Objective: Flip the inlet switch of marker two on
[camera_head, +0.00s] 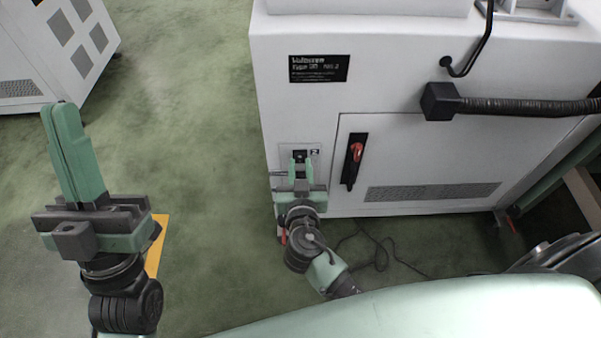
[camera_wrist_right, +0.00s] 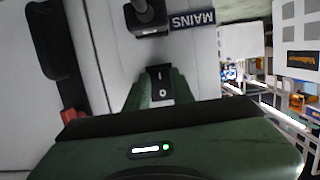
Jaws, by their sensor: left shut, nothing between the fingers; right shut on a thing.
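My left gripper (camera_head: 61,108) is shut and empty, pointing up, well left of the cabinet.
A black hose (camera_head: 520,106) leaves the cabinet to the right. Cables (camera_head: 375,250) lie on the floor below. Green floor between my left gripper and the cabinet is clear.

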